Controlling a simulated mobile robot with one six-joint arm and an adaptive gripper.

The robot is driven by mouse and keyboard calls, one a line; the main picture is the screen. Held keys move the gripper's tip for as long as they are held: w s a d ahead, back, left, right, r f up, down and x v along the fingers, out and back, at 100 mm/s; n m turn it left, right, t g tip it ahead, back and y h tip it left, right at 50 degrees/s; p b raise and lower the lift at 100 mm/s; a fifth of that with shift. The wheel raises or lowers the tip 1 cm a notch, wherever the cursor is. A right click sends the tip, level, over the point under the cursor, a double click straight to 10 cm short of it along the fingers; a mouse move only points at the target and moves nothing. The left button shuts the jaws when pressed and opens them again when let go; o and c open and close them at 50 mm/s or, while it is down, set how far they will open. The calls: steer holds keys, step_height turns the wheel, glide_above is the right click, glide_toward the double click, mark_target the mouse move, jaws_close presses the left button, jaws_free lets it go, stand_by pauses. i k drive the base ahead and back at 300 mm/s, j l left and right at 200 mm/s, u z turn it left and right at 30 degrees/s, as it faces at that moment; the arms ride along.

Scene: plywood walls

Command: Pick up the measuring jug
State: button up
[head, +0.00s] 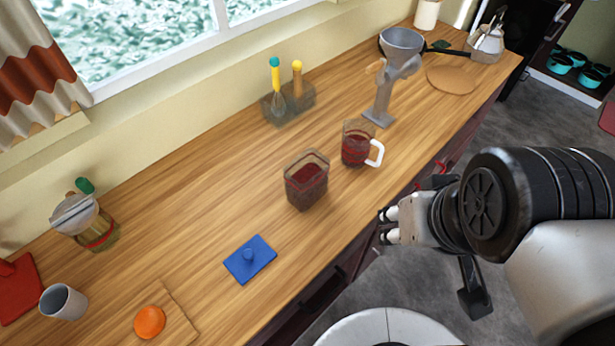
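The measuring jug (355,148) is clear with red markings and a white handle on its right side. It stands upright on the wooden counter, right of centre in the head view. My gripper (387,226) is in front of the counter's front edge, nearer the camera and apart from the jug. Its two fingertips are apart with nothing between them, so it looks open.
A clear square container (306,184) with dark red contents stands left of the jug. A blue lid (250,260) lies nearer. A grey grinder (395,75) stands behind the jug, and a utensil holder (288,105) is by the wall.

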mark_target(359, 136)
steer(key=i+l+u, duration=0.3)
steer(key=l, duration=0.35)
steer(key=l+u, duration=0.35)
steer(key=l, duration=0.35)
steer(key=i+l+u, duration=0.1)
steer(key=l+u, duration=0.2)
steer(key=l, duration=0.45)
